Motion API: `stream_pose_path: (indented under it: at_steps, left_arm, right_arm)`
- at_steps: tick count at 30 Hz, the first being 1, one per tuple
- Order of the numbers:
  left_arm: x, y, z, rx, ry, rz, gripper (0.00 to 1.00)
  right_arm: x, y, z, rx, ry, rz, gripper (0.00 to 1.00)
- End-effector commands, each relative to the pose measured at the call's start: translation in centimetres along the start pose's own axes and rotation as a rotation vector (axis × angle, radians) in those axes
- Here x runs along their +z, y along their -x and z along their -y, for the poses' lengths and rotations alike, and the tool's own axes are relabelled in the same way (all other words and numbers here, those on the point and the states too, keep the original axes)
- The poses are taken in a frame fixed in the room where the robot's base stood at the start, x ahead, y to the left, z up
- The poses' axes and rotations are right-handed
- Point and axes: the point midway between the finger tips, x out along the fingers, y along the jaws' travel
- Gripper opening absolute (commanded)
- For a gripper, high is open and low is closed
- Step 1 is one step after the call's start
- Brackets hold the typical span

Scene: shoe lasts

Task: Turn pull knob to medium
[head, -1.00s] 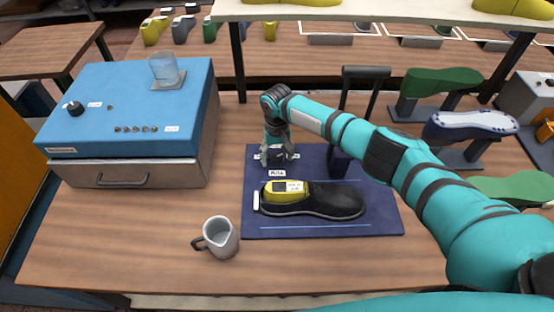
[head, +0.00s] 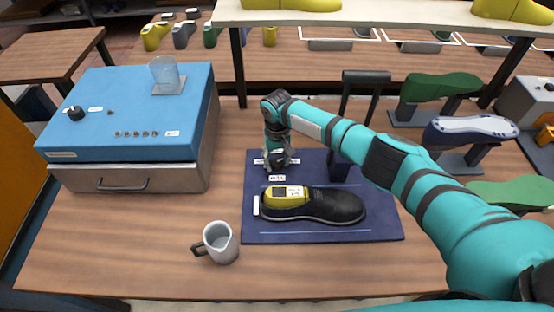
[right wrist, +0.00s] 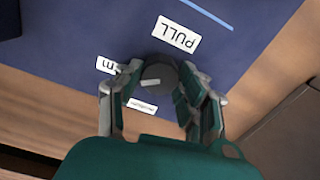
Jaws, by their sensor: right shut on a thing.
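The pull knob (right wrist: 158,76) is a round dark knob with a pale pointer line, on the blue board (head: 370,225) at its back left. A white PULL label (right wrist: 176,35) lies beside it, and small white labels, partly hidden, sit around it. My right gripper (right wrist: 160,88) points down at the knob, with one finger on each side, shut on it. In the head view my right gripper (head: 278,163) covers most of the knob. My left gripper is not in view.
A black shoe (head: 330,207) with a yellow last (head: 285,195) lies on the board in front of the knob. A grey mug (head: 221,243) stands front left. A blue box (head: 130,110) with a glass (head: 165,72) is at left. Green lasts (head: 440,84) stand at right.

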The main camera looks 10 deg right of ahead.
Motion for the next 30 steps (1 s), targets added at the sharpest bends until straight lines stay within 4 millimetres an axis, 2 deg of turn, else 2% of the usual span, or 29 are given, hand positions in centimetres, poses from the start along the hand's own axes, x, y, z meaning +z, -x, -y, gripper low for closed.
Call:
stream_pose_path:
  at_steps: [8,30]
  left_arm:
    - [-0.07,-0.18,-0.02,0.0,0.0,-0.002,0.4]
    - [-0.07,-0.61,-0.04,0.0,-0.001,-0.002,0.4]
  right_arm:
    - [0.06,-0.08,0.01,-0.001,0.154,0.002,0.06]
    - [0.06,-0.07,-0.03,0.0,0.811,0.002,0.06]
